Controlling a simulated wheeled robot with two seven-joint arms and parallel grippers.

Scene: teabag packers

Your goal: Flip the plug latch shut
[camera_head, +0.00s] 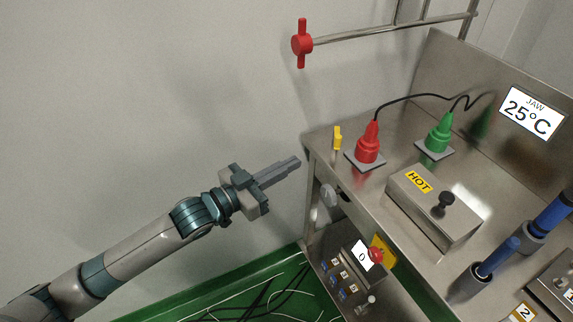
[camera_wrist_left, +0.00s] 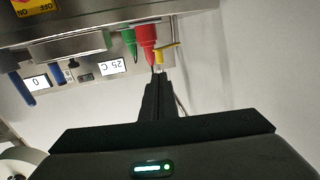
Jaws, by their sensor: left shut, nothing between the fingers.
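A small yellow latch (camera_head: 337,137) stands upright at the left corner of the steel bench, just left of the red plug (camera_head: 367,147). The green plug (camera_head: 438,135) stands further right, and black cables run from both plugs. My left gripper (camera_head: 296,162) is shut and empty, just off the bench's left edge, apart from the latch and pointing towards it. In the left wrist view the closed fingers (camera_wrist_left: 157,74) point at the latch (camera_wrist_left: 166,48), with the red plug (camera_wrist_left: 146,34) beside it. I cannot tell the exact gap. My right gripper is not in view.
A steel box marked HOT (camera_head: 430,215) with a black knob sits on the bench (camera_head: 330,160). Blue-handled tools (camera_head: 497,258) stand at the right. A pipe with a red valve handle (camera_head: 302,43) juts out above. Left of the bench is free room.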

